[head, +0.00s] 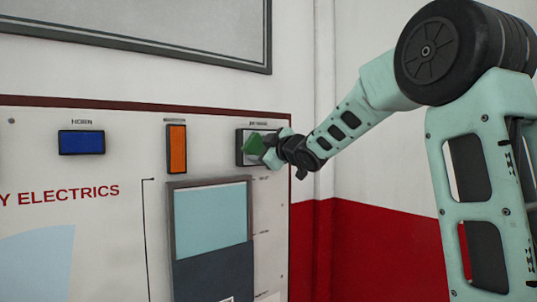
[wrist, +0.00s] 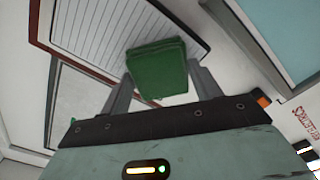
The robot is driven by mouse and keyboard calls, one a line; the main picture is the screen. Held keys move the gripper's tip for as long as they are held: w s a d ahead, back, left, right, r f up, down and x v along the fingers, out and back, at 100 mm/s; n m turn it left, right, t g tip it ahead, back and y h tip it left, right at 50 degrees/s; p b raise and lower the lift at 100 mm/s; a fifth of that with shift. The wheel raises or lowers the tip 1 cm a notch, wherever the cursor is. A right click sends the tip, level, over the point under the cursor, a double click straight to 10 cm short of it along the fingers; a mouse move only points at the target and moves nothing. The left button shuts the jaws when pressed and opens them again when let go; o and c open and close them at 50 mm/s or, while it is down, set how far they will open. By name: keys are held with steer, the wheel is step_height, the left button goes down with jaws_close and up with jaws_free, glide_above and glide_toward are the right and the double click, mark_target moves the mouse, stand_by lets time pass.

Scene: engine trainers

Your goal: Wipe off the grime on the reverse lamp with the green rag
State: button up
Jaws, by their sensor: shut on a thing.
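The reverse lamp (head: 241,157) is a pale lens in a dark frame at the panel's upper right in the head view. Its ribbed white lens fills the upper middle of the wrist view (wrist: 95,28). The green rag (head: 253,143) is a folded pad in front of the lamp; it also shows in the wrist view (wrist: 158,62). My gripper (head: 267,148) is shut on the rag, with a finger at each side of it. The rag overlaps the lens in both views; I cannot tell whether they touch. No grime is clear on the visible lens; part is hidden.
The white panel (head: 110,240) also carries a blue horn button (head: 81,142), an orange lamp (head: 176,149) and a large framed display (head: 210,222) below. A grey-framed board (head: 150,25) hangs above. The red and white wall right of the panel is clear behind my arm.

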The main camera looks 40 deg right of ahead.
steer(key=shift+a, duration=0.8)
steer(key=shift+s+d, duration=0.1)
steer(key=shift+s, duration=0.05)
steer(key=shift+s+d+b, duration=0.1)
steer(key=shift+s+b, duration=0.25)
steer(key=shift+s, duration=0.45)
steer(key=shift+s+d, duration=0.1)
steer(key=shift+s, duration=1.95)
steer(key=shift+s, duration=0.15)
steer(key=s, duration=0.2)
steer(key=shift+s, duration=0.35)
